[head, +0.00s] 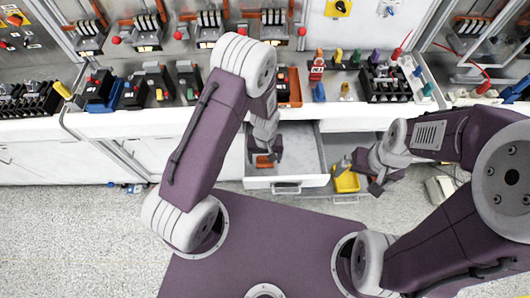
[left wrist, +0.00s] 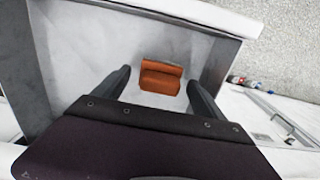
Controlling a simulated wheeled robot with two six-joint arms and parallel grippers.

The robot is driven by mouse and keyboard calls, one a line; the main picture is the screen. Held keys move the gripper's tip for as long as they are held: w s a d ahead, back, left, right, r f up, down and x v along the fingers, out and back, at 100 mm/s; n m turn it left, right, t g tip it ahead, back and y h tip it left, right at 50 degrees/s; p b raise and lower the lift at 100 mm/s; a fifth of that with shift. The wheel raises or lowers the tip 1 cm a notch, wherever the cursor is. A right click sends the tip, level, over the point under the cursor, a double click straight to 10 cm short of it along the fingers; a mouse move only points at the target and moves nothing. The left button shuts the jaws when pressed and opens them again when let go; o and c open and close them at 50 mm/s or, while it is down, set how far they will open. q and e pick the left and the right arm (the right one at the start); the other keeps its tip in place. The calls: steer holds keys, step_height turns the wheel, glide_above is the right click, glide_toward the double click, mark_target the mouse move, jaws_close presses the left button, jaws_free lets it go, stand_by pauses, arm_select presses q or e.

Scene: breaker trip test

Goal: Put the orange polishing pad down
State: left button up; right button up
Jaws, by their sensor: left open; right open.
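The orange polishing pad (left wrist: 160,77) lies on the bottom of an open white drawer (left wrist: 85,48), apart from the drawer walls. In the head view the pad (head: 264,162) shows just below my left gripper (head: 265,153), partly hidden by it, and the drawer (head: 305,150) is pulled out from the bench.
The bench top (head: 130,122) behind the drawer carries several breakers, tools and a black rack (head: 385,85). The drawer's front panel (head: 287,184) stands toward me. Small items (head: 125,186) lie on the floor at the left. The drawer floor around the pad is clear.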

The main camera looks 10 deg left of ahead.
mark_target(265, 158)
arm_select(q)
step_height(265, 158, up, 12)
steer(key=s+a+r+m+t+b, duration=0.1)
steer(key=s+a+r+m, duration=0.2)
steer(key=s+a, duration=0.4)
steer(key=shift+s+a+r+b, duration=0.15)
steer(key=shift+s+r+b, duration=0.15)
steer(key=shift+s+r, duration=0.45)
steer(key=shift+w+r, duration=0.1)
steer(key=shift+r, duration=0.05)
steer(key=shift+w, duration=0.1)
steer(key=shift+c, duration=0.3)
